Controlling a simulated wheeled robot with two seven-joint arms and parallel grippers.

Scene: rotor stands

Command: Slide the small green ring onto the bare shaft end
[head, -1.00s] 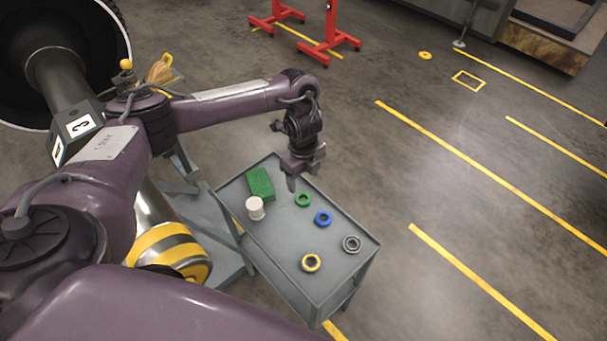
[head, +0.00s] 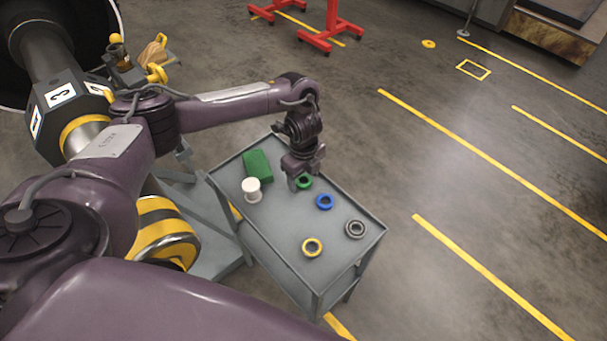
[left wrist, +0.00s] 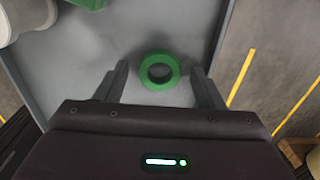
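The small green ring (head: 305,182) lies flat on the grey cart's top, partly hidden by my left gripper in the head view. My left gripper (head: 300,184) is just above the cart top at the ring. In the left wrist view the green ring (left wrist: 160,85) shows between the two open fingers of the left gripper (left wrist: 162,78), with a gap on each side. The rotor's dark hexagonal hub (head: 60,95) is at upper left, with a bright metal shaft end (head: 84,136) in front, partly hidden by my arm. My right gripper is not in view.
On the grey cart (head: 275,262) are a blue ring (head: 325,208), a grey ring (head: 346,231), a yellow ring (head: 304,248), a white spool-like piece (head: 251,190) and a green block (head: 257,166). A red stand (head: 330,30) is on the floor behind. Floor right of the cart is clear.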

